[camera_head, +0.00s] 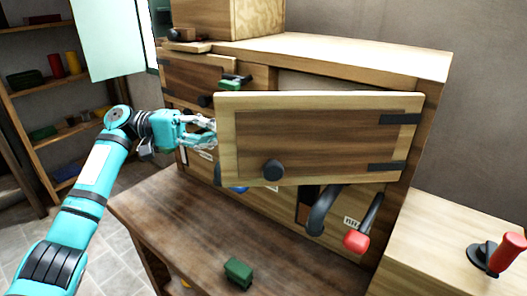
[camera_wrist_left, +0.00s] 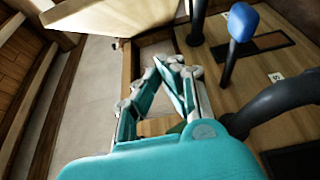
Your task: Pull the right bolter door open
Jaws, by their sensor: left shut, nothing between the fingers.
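The right bolter door (camera_head: 310,138) is a pale-framed wooden panel with a dark brown center, a round black knob and black hinges on its right side. It stands swung out from the cabinet, with an opening showing above it. My left gripper (camera_head: 208,132) is shut and empty at the door's free left edge; I cannot tell whether it touches. In the left wrist view its fingers (camera_wrist_left: 172,66) close together with nothing between them, in front of the cabinet. My right gripper is not in view.
A red-tipped lever (camera_head: 356,240) and black pipe hang below the right door. A blue-tipped lever (camera_wrist_left: 242,22) shows in the left wrist view. A green block (camera_head: 238,272) lies on the dark wooden bench (camera_head: 175,230).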

